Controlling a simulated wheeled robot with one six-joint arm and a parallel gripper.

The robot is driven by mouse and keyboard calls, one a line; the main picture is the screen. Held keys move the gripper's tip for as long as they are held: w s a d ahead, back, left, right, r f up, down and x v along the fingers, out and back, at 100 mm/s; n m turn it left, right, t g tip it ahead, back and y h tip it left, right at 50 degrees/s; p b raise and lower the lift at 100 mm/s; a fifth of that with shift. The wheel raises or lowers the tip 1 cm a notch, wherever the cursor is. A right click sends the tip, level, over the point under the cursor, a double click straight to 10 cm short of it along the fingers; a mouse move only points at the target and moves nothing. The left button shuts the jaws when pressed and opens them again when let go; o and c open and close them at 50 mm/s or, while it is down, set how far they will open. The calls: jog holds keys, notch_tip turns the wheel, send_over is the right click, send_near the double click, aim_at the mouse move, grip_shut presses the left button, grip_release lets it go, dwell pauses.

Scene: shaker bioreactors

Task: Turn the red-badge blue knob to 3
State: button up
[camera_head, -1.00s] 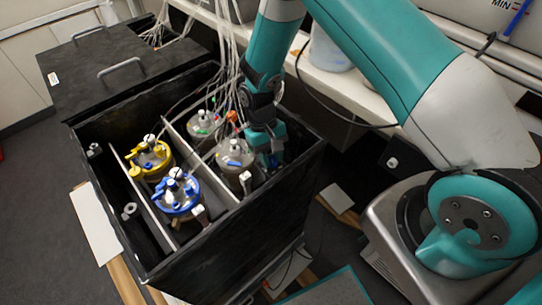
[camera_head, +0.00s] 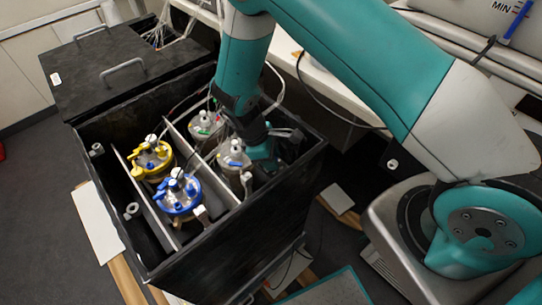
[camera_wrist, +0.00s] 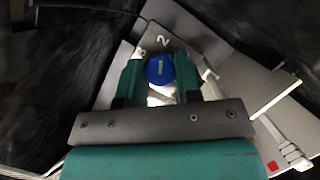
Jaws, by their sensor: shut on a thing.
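In the wrist view the blue knob (camera_wrist: 160,70) is a round blue cap with a small pale mark, on a grey plate (camera_wrist: 205,40). My gripper (camera_wrist: 159,76) is shut on it, one teal finger on either side. A numeral 2 shows just above the knob, a fainter mark that looks like 3 is at its upper left, and another mark is at its right. I cannot tell which number the knob points to. A red badge (camera_wrist: 272,166) lies at the lower right of the wrist view. In the head view my gripper (camera_head: 265,160) is low at the box's right side, hiding the knob.
The black box (camera_head: 225,245) holds several vessels, including a yellow-ringed one (camera_head: 152,158) and a blue-ringed one (camera_head: 178,195). A clear-lidded vessel (camera_head: 234,156) stands close left of my gripper. Tubes hang behind. A dark lid (camera_head: 110,70) lies at the back left.

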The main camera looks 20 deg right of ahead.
jog(key=n+t, duration=0.1)
jog(key=n, duration=0.2)
jog(key=n+t+p, duration=0.1)
jog(key=n, duration=0.2)
jog(key=shift+s+n+h, duration=0.15)
jog(key=shift+n+h, duration=0.15)
jog(key=n+t, duration=0.2)
jog(key=n, duration=0.3)
jog(key=shift+y+p, duration=0.35)
jog(key=shift+y, duration=0.05)
jog(key=shift+n+t, duration=0.3)
jog(key=shift+n, duration=0.1)
jog(key=o, duration=0.9)
jog(key=shift+o, duration=0.2)
jog(key=v, duration=1.7)
